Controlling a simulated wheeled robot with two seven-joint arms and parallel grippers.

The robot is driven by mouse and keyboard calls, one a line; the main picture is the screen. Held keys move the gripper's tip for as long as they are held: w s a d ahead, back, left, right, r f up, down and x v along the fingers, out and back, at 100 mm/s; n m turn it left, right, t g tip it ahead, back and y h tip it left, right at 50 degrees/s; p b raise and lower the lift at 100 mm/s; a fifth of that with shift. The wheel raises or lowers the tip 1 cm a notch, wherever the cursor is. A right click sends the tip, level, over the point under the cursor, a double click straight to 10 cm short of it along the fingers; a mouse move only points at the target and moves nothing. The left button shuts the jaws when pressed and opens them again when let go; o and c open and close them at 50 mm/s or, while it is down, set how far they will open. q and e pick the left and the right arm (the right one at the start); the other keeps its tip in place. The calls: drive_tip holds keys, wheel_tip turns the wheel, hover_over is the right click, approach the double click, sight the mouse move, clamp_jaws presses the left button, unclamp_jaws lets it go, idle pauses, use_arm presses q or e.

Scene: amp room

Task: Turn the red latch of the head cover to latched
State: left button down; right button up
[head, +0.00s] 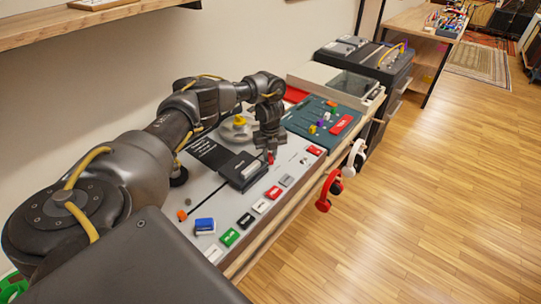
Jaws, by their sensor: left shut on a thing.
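The head cover (243,172) is a dark block with a grey top on the white panel (203,187) of the bench. The red latch (271,157) shows as a small red piece at the cover's right end. My left gripper (269,152) points down over that end, shut on the red latch. The fingers hide most of the latch, so I cannot tell its angle. My right gripper is not in view.
Coloured blocks, including blue (205,225), green (229,238) and red (273,192), line the panel's front. Behind is a teal board (318,121) with coloured knobs. Red headphones (325,192) and white headphones (356,158) hang at the front edge. The wooden floor is clear.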

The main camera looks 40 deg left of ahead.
use_arm(q)
drive_tip(key=m, duration=0.2)
drive_tip(key=m+b, duration=0.1)
drive_tip(key=m, duration=0.2)
drive_tip(key=shift+s+a+m, duration=0.15)
drive_tip(key=shift+a+m, duration=0.1)
drive_tip(key=shift+m, duration=0.05)
drive_tip(key=m+b, duration=0.1)
drive_tip(key=m, duration=0.4)
drive_tip(key=shift+a+b, duration=0.2)
drive_tip(key=shift+b, duration=0.2)
drive_tip(key=shift+m, duration=0.3)
drive_tip(key=c, duration=1.3)
unclamp_jaws()
wheel_tip(320, 180, up, 11)
drive_tip(key=shift+f+p, duration=0.1)
drive_tip(key=shift+p, duration=0.9)
